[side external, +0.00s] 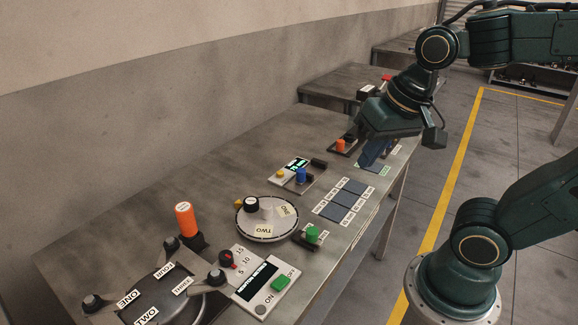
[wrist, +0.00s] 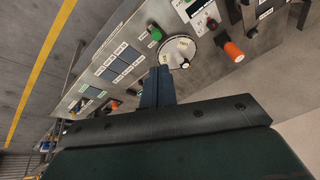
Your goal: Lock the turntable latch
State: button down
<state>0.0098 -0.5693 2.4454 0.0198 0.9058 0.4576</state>
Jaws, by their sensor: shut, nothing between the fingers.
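The turntable (side external: 283,224) is a round white disc on the bench, with labels ONE and TWO and a white-topped dark knob (side external: 252,204). The turntable (wrist: 172,58) also shows in the wrist view, just beyond my fingertips in the picture. A green knob (side external: 312,233) on a dark base with a small label stands beside the disc; whether it is the latch I cannot tell. The green knob (wrist: 156,34) is also in the wrist view. My gripper (side external: 370,160) is shut and empty, above the far part of the bench, apart from the turntable. Its fingers (wrist: 158,72) show closed together in the wrist view.
Blue-grey labelled pads (side external: 343,200) lie between my gripper and the turntable. A panel with a blue knob (side external: 301,175) stands behind them. An upright orange cylinder (side external: 185,219), a switch panel (side external: 286,300) and a round labelled fixture (side external: 187,305) stand nearer the camera. A wall runs behind the bench.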

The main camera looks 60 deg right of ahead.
jog(key=w+f+m+g, duration=0.1)
jog(key=w+f+m, duration=0.1)
jog(key=m, duration=0.3)
jog(key=m+g, duration=0.7)
jog(key=m, duration=1.7)
send_over(320, 241)
notch_tip(320, 241, down, 15)
jog(key=shift+s, duration=0.4)
jog(key=shift+r, duration=0.1)
jog(key=x, duration=0.9)
jog(key=shift+s+d+f, duration=0.15)
jog(key=shift+s+f, duration=0.05)
jog(key=shift+f, duration=0.05)
jog(key=shift+w+f, duration=0.25)
jog(key=shift+w+a, duration=0.15)
jog(key=shift+w, duration=0.7)
jog(key=shift+w+a, duration=0.15)
jog(key=shift+w, duration=0.7)
